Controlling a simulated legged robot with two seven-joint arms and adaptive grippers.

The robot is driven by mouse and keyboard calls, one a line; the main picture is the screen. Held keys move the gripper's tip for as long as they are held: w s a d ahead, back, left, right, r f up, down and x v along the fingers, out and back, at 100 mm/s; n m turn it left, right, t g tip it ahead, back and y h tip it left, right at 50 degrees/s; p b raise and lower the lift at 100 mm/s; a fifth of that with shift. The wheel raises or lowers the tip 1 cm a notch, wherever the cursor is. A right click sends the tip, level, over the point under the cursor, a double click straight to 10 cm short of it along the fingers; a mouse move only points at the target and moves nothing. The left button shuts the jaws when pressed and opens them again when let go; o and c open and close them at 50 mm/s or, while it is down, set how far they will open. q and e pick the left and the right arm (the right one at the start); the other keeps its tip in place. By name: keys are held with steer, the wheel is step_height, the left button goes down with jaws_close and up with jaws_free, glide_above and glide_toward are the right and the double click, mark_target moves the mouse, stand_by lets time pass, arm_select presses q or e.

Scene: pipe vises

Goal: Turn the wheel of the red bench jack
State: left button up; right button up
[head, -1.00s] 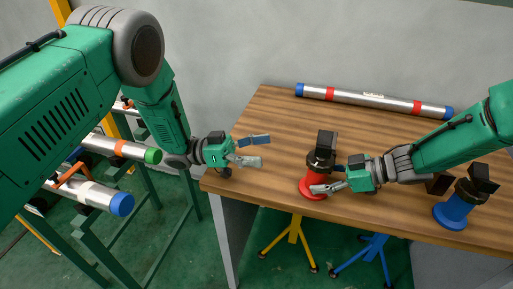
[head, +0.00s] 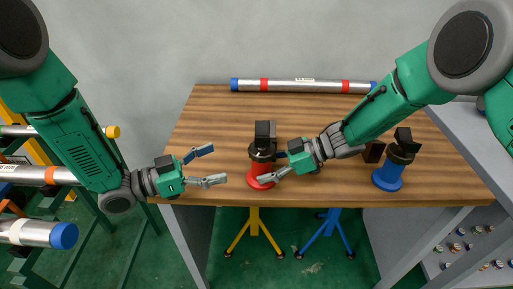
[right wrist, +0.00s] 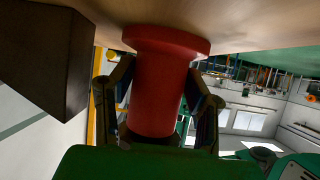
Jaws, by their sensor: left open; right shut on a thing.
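The red bench jack (head: 259,182) stands upright on the wooden table near its front edge, with a red base and a black upper part. My right gripper (head: 271,167) is at its right side, shut on the jack. In the right wrist view the red body of the jack (right wrist: 158,95) lies between the two dark fingers. I cannot make out the wheel clearly in either view. My left gripper (head: 217,165) is open and empty, left of the jack, near the table's front left.
A blue jack (head: 388,178) stands on the table (head: 215,120) to the right. A silver pipe with red bands (head: 305,86) lies along the back edge. Racked pipes (head: 35,232) are at the far left. The table's left back part is clear.

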mark_target(262, 149)
arm_select(q)
steer(key=x, duration=1.2)
steer(key=shift+f, duration=0.1)
steer(key=c, duration=1.2)
